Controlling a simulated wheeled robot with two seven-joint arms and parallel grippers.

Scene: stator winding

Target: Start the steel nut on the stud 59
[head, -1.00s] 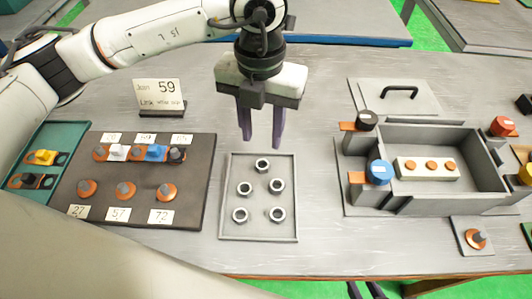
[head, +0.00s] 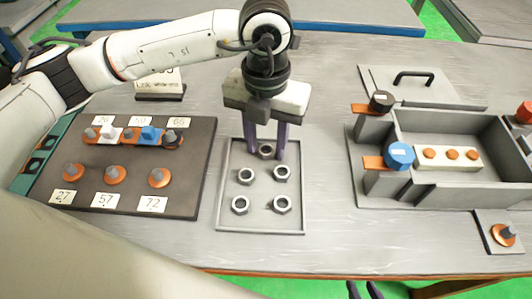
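My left gripper (head: 267,152) points down over the grey tray (head: 226,215). Its two purple fingers are apart, one on each side of the far steel nut (head: 265,151); I cannot see contact with it. Several other steel nuts, one of them the near-left nut (head: 240,204), lie in the tray. The dark stud board (head: 195,195) stands to the left. Its back-row middle label (head: 140,121) looks like 59 but is blurred, near a blue piece (head: 150,133).
A sign (head: 160,84) stands behind the board. At the right is a grey open box (head: 455,197) with a white terminal strip (head: 430,156), a blue cap (head: 399,155) and a black cap (head: 381,101). A handled lid (head: 425,91) lies behind it. Bare table lies between tray and box.

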